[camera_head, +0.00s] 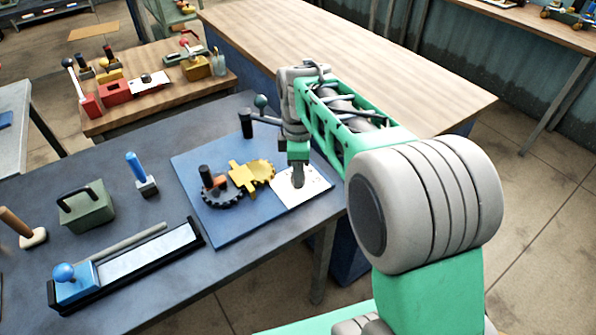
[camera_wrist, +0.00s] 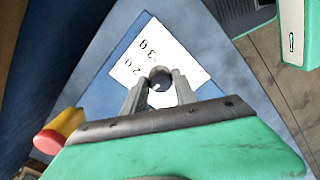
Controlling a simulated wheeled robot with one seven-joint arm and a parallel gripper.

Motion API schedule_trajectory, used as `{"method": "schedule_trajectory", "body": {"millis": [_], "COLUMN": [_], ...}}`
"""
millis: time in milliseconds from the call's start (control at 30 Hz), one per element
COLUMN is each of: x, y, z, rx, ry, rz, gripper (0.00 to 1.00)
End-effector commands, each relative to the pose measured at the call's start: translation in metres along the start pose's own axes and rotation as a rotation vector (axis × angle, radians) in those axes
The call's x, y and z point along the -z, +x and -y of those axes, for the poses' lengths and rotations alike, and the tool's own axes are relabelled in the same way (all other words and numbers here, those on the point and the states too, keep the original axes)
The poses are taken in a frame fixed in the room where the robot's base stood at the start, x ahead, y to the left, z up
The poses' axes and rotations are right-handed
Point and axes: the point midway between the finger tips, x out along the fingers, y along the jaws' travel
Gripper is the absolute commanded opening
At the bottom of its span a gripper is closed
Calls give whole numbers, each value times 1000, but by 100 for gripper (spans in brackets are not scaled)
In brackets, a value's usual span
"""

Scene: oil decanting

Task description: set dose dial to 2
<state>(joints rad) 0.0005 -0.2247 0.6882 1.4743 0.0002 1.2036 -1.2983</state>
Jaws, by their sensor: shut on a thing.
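The fingers hide part of the knob, and I cannot tell which digit the dial points to.
On the blue board (camera_head: 232,228), left of the plate, are a yellow gear piece (camera_head: 250,175) and a dark toothed wheel with an upright black handle (camera_head: 206,178). A green box (camera_head: 86,207) and a long black-framed tray (camera_head: 195,232) lie left.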

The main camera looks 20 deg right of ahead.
Motion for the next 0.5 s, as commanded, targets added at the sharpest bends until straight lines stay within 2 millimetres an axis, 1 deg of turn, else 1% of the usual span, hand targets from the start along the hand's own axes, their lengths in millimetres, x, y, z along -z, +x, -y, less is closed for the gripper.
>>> {"method": "schedule_trajectory", "body": {"millis": [33,67,333,500], "x": [0,0,0,0], "y": [0,0,0,0], "z": [0,0,0,0], "rx": [0,0,1,1], "ry": [0,0,0,1], "rz": [0,0,0,0], "gripper": [25,22,0,0]}}
